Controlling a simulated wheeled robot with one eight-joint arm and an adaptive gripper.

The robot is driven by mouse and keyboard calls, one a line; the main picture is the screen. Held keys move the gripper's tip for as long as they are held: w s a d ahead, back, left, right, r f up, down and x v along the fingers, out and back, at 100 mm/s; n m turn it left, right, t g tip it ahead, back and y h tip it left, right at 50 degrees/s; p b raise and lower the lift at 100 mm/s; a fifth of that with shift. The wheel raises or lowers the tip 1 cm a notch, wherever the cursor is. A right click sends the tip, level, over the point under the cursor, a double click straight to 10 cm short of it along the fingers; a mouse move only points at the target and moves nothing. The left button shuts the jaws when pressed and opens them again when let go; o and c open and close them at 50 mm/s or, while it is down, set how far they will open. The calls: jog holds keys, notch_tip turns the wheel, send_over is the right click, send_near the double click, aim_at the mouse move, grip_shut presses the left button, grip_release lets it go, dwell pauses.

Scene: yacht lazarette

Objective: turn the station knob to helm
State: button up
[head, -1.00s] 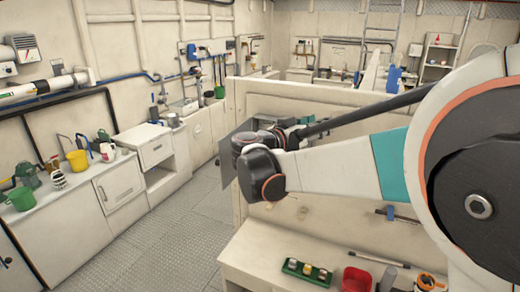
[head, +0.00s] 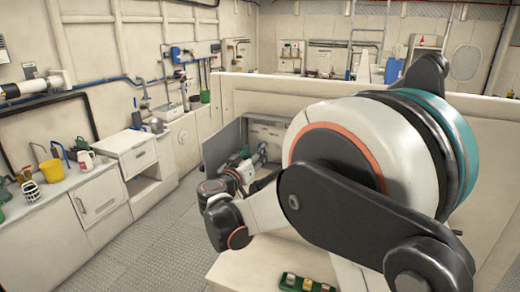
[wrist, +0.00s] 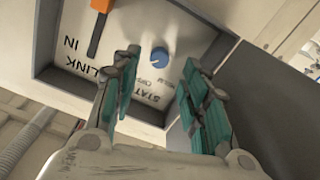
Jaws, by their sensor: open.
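The station knob (wrist: 160,57) is round and blue with a paler mark on its face. It sits on a white panel (wrist: 130,35) inside a grey-framed recess in the wrist view. Small lettering beside it appears upside down and is only partly legible. My gripper (wrist: 161,72) is open, its teal fingers spread to either side of the knob in the picture. I cannot tell whether either finger touches it. In the head view my arm's far end reaches towards the open grey box, and the knob cannot be made out.
An orange lever (wrist: 101,14) is beside the knob, near lettering reading LINK IN. The box's grey door (head: 222,151) stands open in the head view. A low partition (head: 262,97) rises behind the box. A counter (head: 75,195) runs along the left, with clear floor (head: 150,240) between.

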jog(key=shift+x, duration=2.6)
grip_shut()
